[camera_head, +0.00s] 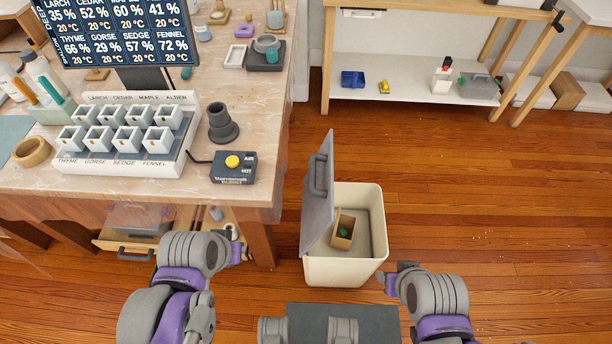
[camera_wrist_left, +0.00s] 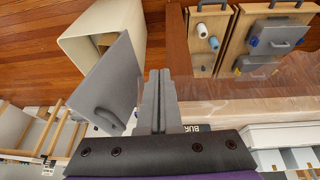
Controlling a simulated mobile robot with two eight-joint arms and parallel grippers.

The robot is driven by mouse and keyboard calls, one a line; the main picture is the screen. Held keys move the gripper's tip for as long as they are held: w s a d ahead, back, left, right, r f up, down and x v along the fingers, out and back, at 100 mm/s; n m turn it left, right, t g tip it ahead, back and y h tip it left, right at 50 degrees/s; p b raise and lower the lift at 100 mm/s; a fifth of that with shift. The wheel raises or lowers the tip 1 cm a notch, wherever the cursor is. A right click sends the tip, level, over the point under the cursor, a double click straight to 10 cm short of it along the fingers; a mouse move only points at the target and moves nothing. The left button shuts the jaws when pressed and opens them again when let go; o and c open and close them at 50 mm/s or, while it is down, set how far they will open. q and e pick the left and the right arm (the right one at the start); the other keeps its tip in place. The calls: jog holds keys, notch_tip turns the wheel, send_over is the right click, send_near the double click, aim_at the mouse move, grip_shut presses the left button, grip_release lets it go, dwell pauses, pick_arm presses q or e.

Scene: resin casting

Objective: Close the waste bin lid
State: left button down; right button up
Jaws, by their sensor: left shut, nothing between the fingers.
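The waste bin (camera_head: 343,272) is cream and stands upright on the wooden floor, right of the workbench. Its grey lid (camera_head: 318,195) stands open, raised steeply on the bin's left side, with a handle on its outer face. In the left wrist view the bin (camera_wrist_left: 75,45) and the lid (camera_wrist_left: 115,75) lie left of the fingers. My left gripper (camera_head: 238,250) is left of the bin, shut and empty; its fingers (camera_wrist_left: 160,80) appear apart from the lid. My right gripper (camera_head: 390,282) is beside the bin's lower right; its finger opening cannot be made out.
Inside the bin is a small brown box (camera_head: 343,231) with something green in it. The workbench (camera_head: 262,195) edge and leg stand close left of the bin, with an open drawer (camera_head: 125,246) below. The floor (camera_head: 470,200) right of the bin is clear.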

pick_arm(q)
jog(key=w+d+r+h+p, duration=0.25)
jog(key=w+r, duration=0.25)
jog(key=w, duration=0.5)
jog(key=w+d+r+h+p, duration=0.1)
jog(key=w+d+r+p, duration=0.25)
jog(key=w, duration=0.75)
jog(key=w+d+f+b, duration=0.2)
jog(key=d+f, duration=0.5)
jog(key=f, duration=0.3)
jog(key=shift+w+m+g, duration=0.3)
jog(key=shift+w+m, duration=0.1)
pick_arm(e)
jog(key=shift+r, duration=2.85)
pick_arm(q)
jog(key=shift+d, duration=0.15)
